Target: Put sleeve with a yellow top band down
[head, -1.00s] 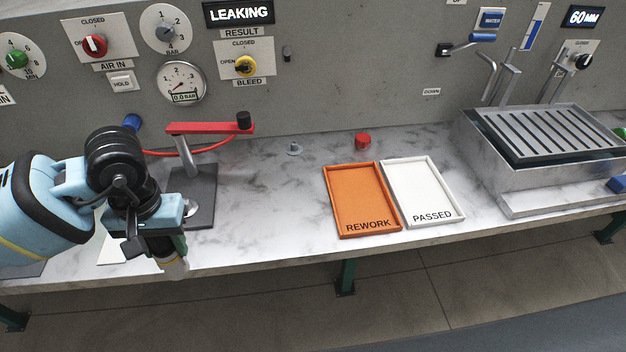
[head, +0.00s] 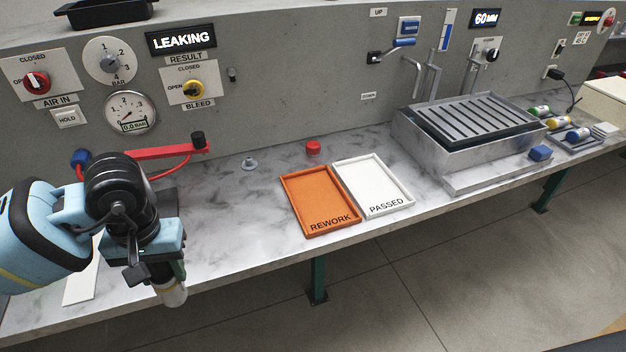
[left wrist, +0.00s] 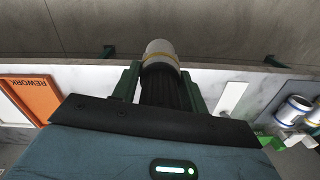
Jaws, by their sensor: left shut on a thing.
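My left gripper (head: 165,270) is shut on a pale grey sleeve (head: 174,294), held out past the front edge of the bench. In the left wrist view the sleeve (left wrist: 160,50) sticks out beyond the green fingers and shows a yellow band. In the head view its band is hidden or too small to make out. An orange REWORK tray (head: 329,226) and a white PASSED tray (head: 386,211) lie side by side on the bench, right of my left gripper. Both are empty. My right gripper is not in view.
A red-handled clamp (head: 150,153) stands behind my left gripper. Several colour-banded cylinders (head: 558,122) lie farther right. The marble between clamp and trays is mostly clear.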

